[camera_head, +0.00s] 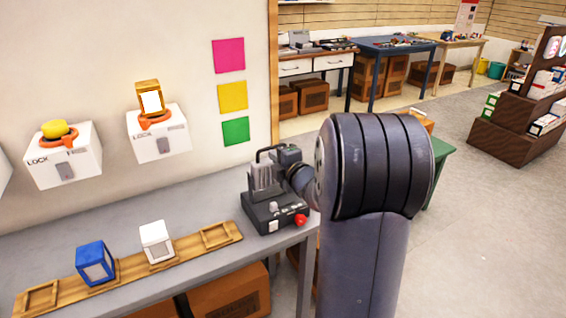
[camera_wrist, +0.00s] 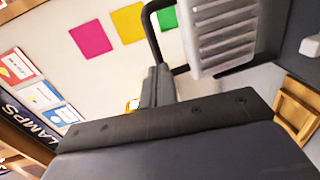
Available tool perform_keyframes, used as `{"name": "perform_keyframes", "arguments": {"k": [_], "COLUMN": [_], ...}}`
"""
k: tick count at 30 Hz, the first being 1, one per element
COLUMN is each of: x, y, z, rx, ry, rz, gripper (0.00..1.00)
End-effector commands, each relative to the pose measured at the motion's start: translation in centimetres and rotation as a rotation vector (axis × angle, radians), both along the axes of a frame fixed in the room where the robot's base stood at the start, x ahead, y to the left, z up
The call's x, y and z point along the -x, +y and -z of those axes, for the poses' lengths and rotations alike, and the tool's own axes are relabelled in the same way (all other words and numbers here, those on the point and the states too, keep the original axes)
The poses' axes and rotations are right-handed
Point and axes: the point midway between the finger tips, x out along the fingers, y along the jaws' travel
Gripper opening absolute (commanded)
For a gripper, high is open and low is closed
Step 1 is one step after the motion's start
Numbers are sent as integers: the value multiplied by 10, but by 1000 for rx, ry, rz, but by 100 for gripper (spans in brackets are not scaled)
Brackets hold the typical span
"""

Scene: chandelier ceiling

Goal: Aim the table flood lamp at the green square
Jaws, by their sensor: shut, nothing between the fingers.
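The table flood lamp (camera_head: 264,182) stands at the right end of the grey bench, with a grey finned head, a dark handle and a dark base with a red knob. In the wrist view its finned head (camera_wrist: 222,36) fills the upper right. The green square (camera_head: 236,131) is lowest of three on the wall; part of it shows in the wrist view (camera_wrist: 167,17). My gripper (camera_wrist: 158,84) is shut and empty, close beside the lamp's handle; I cannot tell if they touch. In the head view my arm hides part of it.
A yellow square (camera_head: 233,96) and a pink square (camera_head: 229,55) are above the green one. A wooden rail (camera_head: 130,272) on the bench holds a blue lamp (camera_head: 95,262) and a white lamp (camera_head: 156,242). White wall boxes (camera_head: 62,158) hang above. Open floor lies to the right.

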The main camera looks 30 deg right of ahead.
Motion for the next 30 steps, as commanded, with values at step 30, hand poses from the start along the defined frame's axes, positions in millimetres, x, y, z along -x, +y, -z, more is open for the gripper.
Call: {"name": "perform_keyframes", "arguments": {"k": [30], "x": [-35], "y": [1], "z": [2], "rx": [3], "ry": [74], "rz": [0], "gripper": [0]}}
